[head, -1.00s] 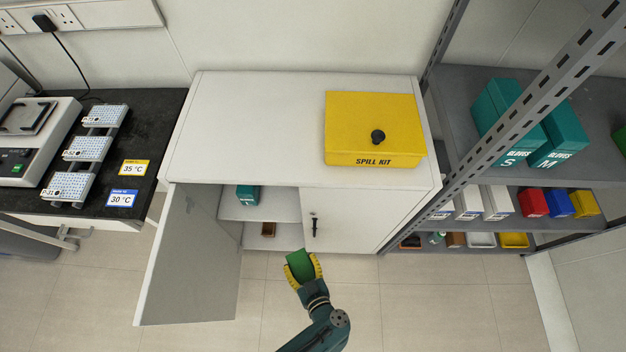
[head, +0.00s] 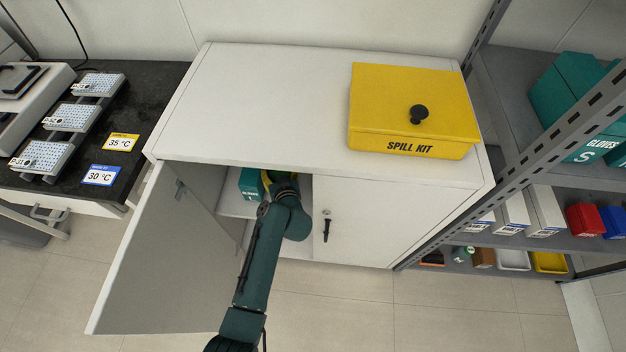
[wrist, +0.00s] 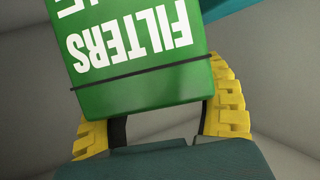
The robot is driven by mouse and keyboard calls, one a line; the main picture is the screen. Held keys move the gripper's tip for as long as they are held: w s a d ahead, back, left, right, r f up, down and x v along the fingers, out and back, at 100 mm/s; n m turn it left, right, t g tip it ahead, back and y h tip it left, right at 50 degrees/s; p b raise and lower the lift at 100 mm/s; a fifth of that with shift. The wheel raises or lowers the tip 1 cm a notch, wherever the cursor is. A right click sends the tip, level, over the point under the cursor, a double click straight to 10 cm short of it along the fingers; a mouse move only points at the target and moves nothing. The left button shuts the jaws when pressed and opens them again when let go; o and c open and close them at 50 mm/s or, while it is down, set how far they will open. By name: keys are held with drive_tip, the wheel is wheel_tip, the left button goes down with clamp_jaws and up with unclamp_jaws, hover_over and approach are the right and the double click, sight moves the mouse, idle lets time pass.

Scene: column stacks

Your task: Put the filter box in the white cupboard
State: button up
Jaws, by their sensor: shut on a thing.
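The green filter box, marked FILTERS, shows close up in the wrist view (wrist: 145,60). My gripper (wrist: 160,105) has its yellow fingers on both sides of the box and is shut on it. In the head view my arm reaches into the open left side of the white cupboard (head: 270,100). There my gripper (head: 272,178) is at the upper shelf and mostly hidden by the cupboard top and my wrist. The box is hidden in that view. The cupboard's left door (head: 150,255) stands wide open. Whether the box touches the shelf cannot be told.
A teal box (head: 248,183) stands on the upper shelf, just left of my gripper. The closed right door (head: 370,220) bounds the opening. A yellow spill kit (head: 400,110) sits on top. A grey rack (head: 505,100) stands right.

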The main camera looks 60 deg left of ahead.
wheel_tip(320, 180, down, 10)
drive_tip(key=b, duration=0.6)
drive_tip(key=shift+w+a+r, duration=0.1)
drive_tip(key=shift+w, duration=0.05)
drive_tip(key=shift+r, duration=0.1)
drive_tip(key=o, duration=1.3)
drive_tip(key=shift+c, duration=0.2)
drive_tip(key=shift+d+r+p, duration=0.15)
drive_tip(key=shift+d+p, duration=0.1)
drive_tip(key=shift+p, duration=0.15)
drive_tip(key=p+v, duration=0.4)
drive_tip(key=v, duration=0.7)
drive_tip(key=shift+s+d, duration=0.2)
drive_tip(key=shift+s, duration=0.1)
drive_tip(key=shift+r+p, duration=0.1)
drive_tip(key=shift+p, duration=0.3)
